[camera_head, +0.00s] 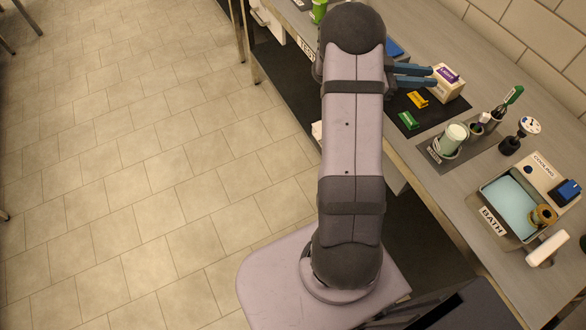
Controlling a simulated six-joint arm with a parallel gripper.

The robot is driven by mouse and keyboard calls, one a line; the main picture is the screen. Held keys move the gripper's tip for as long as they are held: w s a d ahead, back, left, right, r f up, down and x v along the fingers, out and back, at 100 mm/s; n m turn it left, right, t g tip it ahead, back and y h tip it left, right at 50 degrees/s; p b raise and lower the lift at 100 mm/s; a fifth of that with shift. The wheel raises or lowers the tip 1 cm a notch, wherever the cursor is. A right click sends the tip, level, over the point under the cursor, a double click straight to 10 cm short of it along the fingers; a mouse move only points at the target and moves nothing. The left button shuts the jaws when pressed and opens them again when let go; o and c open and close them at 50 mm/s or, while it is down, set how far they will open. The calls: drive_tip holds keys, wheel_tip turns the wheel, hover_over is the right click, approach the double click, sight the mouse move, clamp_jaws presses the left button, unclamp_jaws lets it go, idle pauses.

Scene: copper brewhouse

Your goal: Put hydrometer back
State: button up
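My gripper (434,77) reaches out from behind my arm over the bench. Its two blue fingers are apart with a narrow gap, and I see nothing between them. Its tips are beside a white box with a purple top (448,86); I cannot tell whether they touch. I cannot pick out the hydrometer for certain. A pale green-white cylinder (452,139) stands on a dark mat. Behind it are a small dark item with a pale top (478,123) and a slim green-topped item (512,96), tilted. My arm hides part of the bench.
Yellow (417,99) and green (408,120) tags lie on a black mat. A dial-topped item (528,126) stands farther right. A blue bath tray (484,190) labelled BATH holds a brass-coloured piece (543,215). A COOLING unit (540,172) stands beside it.

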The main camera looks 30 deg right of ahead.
drive_tip(key=w+a+n+t+y, duration=0.2)
drive_tip(key=w+a+n+t, duration=0.25)
drive_tip(key=w+t, duration=0.35)
drive_tip(key=w+a+n+t+y, duration=0.2)
drive_tip(key=w+a+n+t, duration=0.3)
drive_tip(key=w, duration=0.6)
drive_tip(key=w+a+f+n+t+y, duration=0.1)
drive_tip(key=a+n+y, duration=0.1)
drive_tip(key=a, duration=0.4)
drive_tip(key=w+a+n+t+y, duration=0.2)
drive_tip(key=a+y, duration=0.1)
drive_tip(key=a, duration=0.4)
drive_tip(key=s+a+f+n+g+y, duration=0.2)
drive_tip(key=s+a+f+n+y, duration=0.1)
drive_tip(key=s+a, duration=0.55)
drive_tip(key=s+a+f+n+g+y, duration=0.25)
drive_tip(key=s+a+n+y, duration=0.2)
drive_tip(key=a, duration=0.65)
drive_tip(key=s+f+n+g+h, duration=0.1)
drive_tip(key=s+g, duration=0.4)
drive_tip(key=s, duration=1)
drive_tip(key=shift+s+a+f+n, duration=0.15)
drive_tip(key=shift+s+a+n, duration=0.2)
drive_tip(key=shift+n, duration=0.45)
drive_tip(key=shift+a+h, duration=0.1)
drive_tip(key=shift+h, duration=0.15)
